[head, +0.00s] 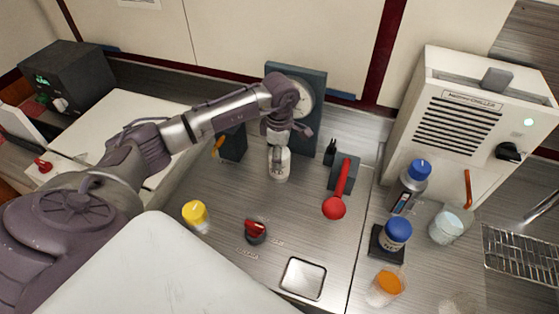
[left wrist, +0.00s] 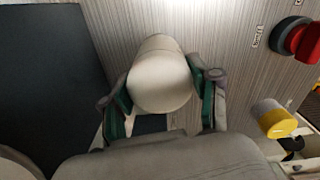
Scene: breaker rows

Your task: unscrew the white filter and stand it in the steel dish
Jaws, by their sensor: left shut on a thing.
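The white filter (head: 279,165) is a white cylinder below my left gripper (head: 281,137), in front of the dark panel with a round gauge. In the left wrist view the filter (left wrist: 160,75) lies between the two green-lined fingers of my left gripper (left wrist: 163,98), which is shut on it. Whether the filter is still joined to a fitting is hidden. The steel dish (head: 303,279) is a shallow square tray at the front of the counter, empty and apart from the filter. My right gripper is not in view.
A red knob (head: 256,231) and a yellow-capped jar (head: 195,213) stand left of the dish. Blue-capped bottles (head: 397,232) stand further right. Counter between filter and dish is mostly clear.

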